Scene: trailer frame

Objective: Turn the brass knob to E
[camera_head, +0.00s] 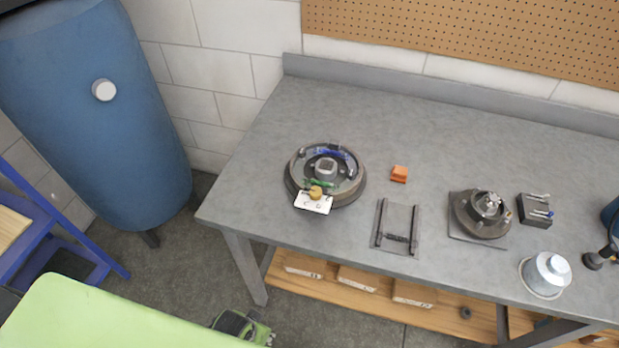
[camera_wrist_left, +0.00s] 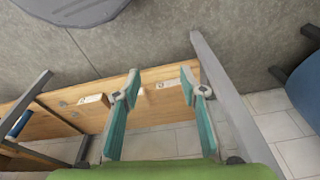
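The brass knob (camera_head: 316,191) is small and round in the head view, at the front edge of a round drum-like assembly (camera_head: 360,190) on the grey bench. A white plate (camera_head: 311,204) with small dark marks lies at the knob; the letters and the knob's pointing direction are too small to read. My left gripper (camera_wrist_left: 160,83) shows in the left wrist view with two teal fingers spread apart and nothing between them. It is away from the knob, which is not in that view. No right gripper shows.
The bench (camera_head: 255,170) also carries an orange block (camera_head: 399,174), a dark frame (camera_head: 398,226), a hub on a plate (camera_head: 482,214) and a metal can (camera_head: 545,275). A wooden shelf (camera_head: 330,283) with small boxes is below. A blue tank (camera_head: 95,130) stands left.

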